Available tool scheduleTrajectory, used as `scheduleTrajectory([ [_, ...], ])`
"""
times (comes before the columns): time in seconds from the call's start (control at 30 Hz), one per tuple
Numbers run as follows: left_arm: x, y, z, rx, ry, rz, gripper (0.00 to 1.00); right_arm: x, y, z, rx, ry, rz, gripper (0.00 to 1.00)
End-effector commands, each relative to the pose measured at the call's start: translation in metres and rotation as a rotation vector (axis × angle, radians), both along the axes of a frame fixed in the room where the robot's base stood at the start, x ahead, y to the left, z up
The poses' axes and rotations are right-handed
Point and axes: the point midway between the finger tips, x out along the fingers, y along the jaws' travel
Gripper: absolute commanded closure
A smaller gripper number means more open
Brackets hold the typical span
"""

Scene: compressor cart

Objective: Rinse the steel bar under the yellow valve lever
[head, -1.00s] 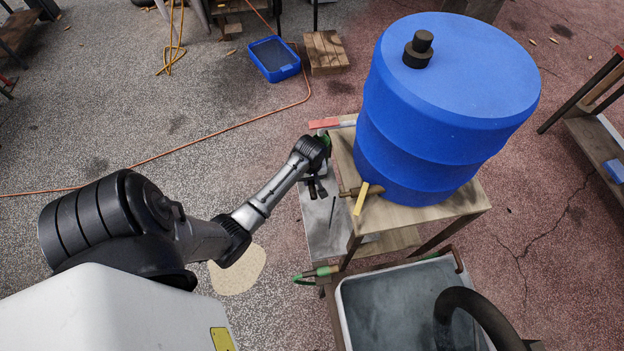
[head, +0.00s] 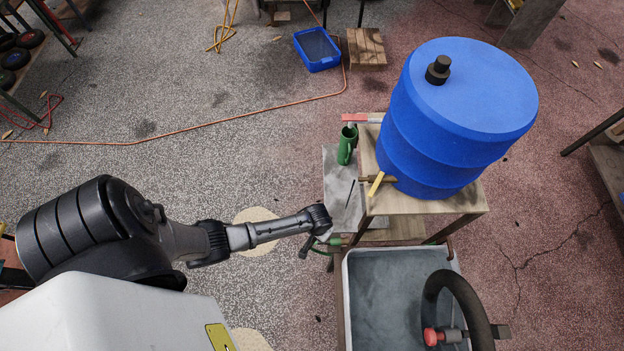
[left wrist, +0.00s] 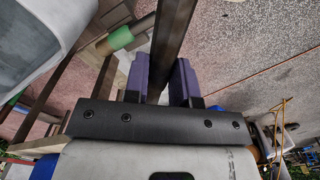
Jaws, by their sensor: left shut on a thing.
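The yellow valve lever (head: 376,184) sticks out from the valve low on the front of the blue barrel (head: 455,120). My left gripper (head: 318,247) is left of and below the lever in the head view, near the grey basin's upper left corner; the arm's end partly hides it. In the left wrist view its purple fingers (left wrist: 160,82) are shut on a dark long bar, the steel bar (left wrist: 172,35), which runs away from the camera. The bar can hardly be made out in the head view. My right gripper is not in view.
The barrel stands on a wooden stand (head: 440,202). A green mug (head: 347,146) and a thin dark rod (head: 350,193) are on a grey sheet (head: 338,165), beside a red-handled tool (head: 355,118).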

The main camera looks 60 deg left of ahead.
Motion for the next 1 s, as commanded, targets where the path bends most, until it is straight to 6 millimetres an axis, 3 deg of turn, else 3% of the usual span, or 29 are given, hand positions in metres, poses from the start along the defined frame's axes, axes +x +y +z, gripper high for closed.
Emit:
scheduleTrajectory([
  [0.37,0.018,0.0,-0.003,-0.002,-0.003,-0.121,1.0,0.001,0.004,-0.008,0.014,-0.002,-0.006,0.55],
  [1.0,0.071,0.024,-0.017,0.0,-0.004,-0.119,1.0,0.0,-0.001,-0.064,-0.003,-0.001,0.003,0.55],
])
